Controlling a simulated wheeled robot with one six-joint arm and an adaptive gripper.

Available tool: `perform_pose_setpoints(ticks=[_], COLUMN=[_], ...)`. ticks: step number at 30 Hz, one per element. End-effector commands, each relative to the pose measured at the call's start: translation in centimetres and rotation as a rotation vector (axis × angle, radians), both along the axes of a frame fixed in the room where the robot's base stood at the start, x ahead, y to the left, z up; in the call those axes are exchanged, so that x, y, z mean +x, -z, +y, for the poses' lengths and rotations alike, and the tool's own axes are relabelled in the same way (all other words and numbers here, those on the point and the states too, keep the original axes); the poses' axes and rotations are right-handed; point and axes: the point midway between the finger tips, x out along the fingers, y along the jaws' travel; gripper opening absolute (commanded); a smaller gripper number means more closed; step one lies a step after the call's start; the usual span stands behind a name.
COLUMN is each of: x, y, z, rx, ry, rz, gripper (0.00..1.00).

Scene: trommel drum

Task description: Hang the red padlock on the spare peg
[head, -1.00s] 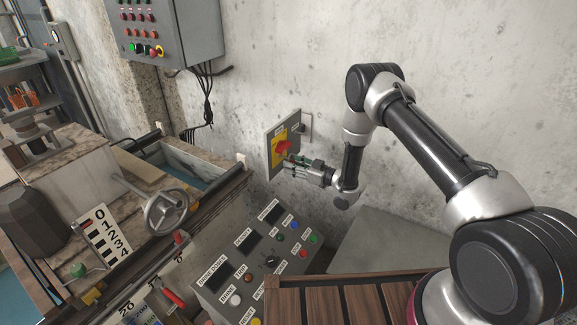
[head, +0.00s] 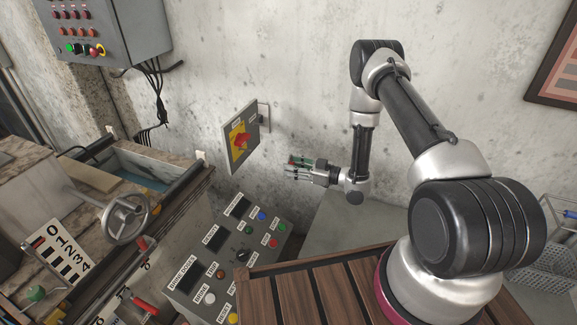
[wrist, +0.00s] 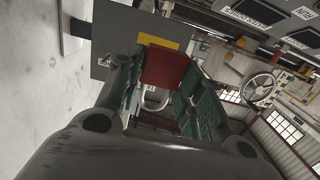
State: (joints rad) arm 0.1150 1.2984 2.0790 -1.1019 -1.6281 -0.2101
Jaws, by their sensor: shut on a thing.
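The red padlock (wrist: 163,67) is between my gripper's green-padded fingers in the wrist view, with a pale U-shaped shackle (wrist: 155,99) showing. My gripper (head: 293,166) is shut on it, in free air off the wall. In the head view the padlock is mostly hidden by the fingers. A grey switch box (head: 240,142) with a yellow plate and red rotary handle (head: 241,141) is on the wall, left of my gripper. A small pale plate with a dark peg-like stub (head: 263,115) is beside the box's upper right, probably the spare peg.
A sloped console (head: 222,255) with buttons stands below the switch box. A handwheel (head: 126,218) and trough are at left, a control cabinet (head: 100,28) at upper left. A wire basket (head: 548,262) is at right.

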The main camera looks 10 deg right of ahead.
Motion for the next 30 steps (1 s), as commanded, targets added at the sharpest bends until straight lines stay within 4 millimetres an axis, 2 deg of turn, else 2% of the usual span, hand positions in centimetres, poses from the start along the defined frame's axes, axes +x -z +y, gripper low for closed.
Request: perform_pose_setpoints(ticks=[30], x=[-0.18], y=[-0.8], z=[-0.44], rx=[0.0], ry=[0.002], rz=[0.0], gripper=[0.06])
